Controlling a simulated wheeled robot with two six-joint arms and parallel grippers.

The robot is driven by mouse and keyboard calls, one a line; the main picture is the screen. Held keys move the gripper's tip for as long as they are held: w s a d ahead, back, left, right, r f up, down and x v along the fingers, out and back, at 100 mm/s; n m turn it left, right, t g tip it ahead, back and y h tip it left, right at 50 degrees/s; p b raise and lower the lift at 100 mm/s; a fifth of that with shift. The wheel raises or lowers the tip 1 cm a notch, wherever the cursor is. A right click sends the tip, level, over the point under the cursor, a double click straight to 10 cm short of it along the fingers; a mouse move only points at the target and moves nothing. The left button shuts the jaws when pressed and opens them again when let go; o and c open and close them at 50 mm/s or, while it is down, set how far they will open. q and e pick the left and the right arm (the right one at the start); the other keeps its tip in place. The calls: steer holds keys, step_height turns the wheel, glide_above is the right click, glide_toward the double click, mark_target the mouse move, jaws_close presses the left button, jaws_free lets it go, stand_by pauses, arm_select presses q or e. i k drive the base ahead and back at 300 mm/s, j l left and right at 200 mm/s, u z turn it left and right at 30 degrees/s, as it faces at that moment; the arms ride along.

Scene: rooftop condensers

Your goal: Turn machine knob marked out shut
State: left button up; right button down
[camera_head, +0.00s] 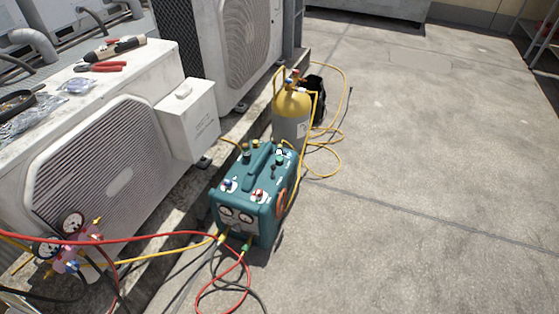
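The machine (240,195) is a teal box with a carry handle, standing on the floor in the middle of the view. A blue knob (228,185) and a red knob (259,194) sit on its near top face. Two round gauges show on its front below them. Darker fittings stand on the far part of its top. Any "out" marking is too small to read, and I cannot tell how each knob is turned. Neither of my grippers is in view.
A yellow-topped grey cylinder (291,115) stands behind the machine, with a yellow hose (326,160) looped beside it. A gauge manifold (72,243) and red hoses (150,237) are at lower left. Condenser units (60,130) line the left. The concrete floor (430,180) at right is clear.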

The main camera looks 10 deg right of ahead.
mark_target(259, 193)
steer(key=i+l+z, duration=0.15)
steer(key=i, duration=0.3)
steer(key=i+l+z, duration=0.2)
steer(key=i, duration=0.25)
steer(key=j, duration=0.1)
